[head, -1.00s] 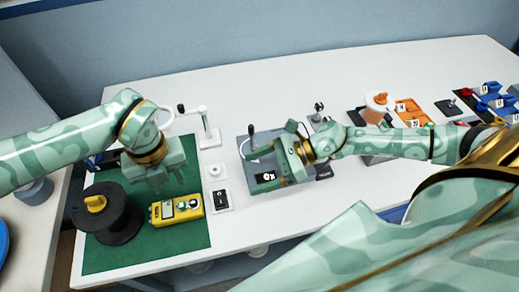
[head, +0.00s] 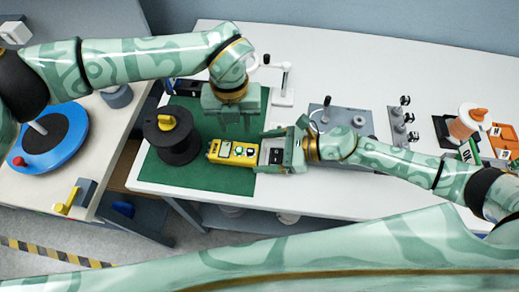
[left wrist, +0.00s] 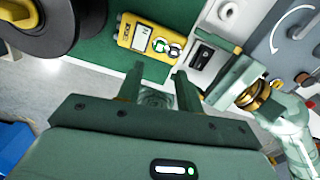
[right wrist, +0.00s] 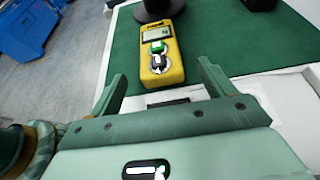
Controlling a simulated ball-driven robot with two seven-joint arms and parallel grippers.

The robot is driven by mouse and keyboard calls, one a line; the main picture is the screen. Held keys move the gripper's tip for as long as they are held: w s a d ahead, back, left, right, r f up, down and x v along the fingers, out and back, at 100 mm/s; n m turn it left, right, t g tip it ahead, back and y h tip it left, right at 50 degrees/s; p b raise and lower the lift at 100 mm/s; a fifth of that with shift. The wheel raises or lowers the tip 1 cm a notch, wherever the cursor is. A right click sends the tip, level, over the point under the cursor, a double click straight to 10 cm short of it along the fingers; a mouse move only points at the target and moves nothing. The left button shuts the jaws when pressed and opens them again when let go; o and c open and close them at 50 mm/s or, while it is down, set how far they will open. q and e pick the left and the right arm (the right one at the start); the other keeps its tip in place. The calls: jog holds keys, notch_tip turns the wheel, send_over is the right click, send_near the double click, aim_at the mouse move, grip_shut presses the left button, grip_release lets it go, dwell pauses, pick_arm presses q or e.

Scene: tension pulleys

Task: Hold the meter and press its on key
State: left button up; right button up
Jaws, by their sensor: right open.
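The yellow meter (head: 230,152) lies on the green mat, its display and round keys facing up. In the right wrist view the meter (right wrist: 161,52) shows a green-marked key (right wrist: 157,47) and a dark-and-white key (right wrist: 160,64). My left gripper (head: 236,128) is open and empty, pointing down just behind the meter; its fingers (left wrist: 160,78) show apart in the left wrist view. My right gripper (head: 268,152) is open and empty, lying low to the right of the meter. Its fingers (right wrist: 162,80) point at the meter's near end, with a gap left.
A black spool (head: 172,142) with a yellow knob stands left of the meter on the green mat (head: 205,182). A black rocker switch (left wrist: 202,55) sits right of the meter. A grey plate with a handle (head: 345,118) and a spool with orange (head: 466,124) stand farther right.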

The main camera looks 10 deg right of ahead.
aim_at(239, 150)
jog(key=shift+x, duration=1.05)
pick_arm(q)
jog(key=shift+c, duration=0.3)
pick_arm(e)
jog(key=c, duration=1.3)
pick_arm(q)
grip_shut()
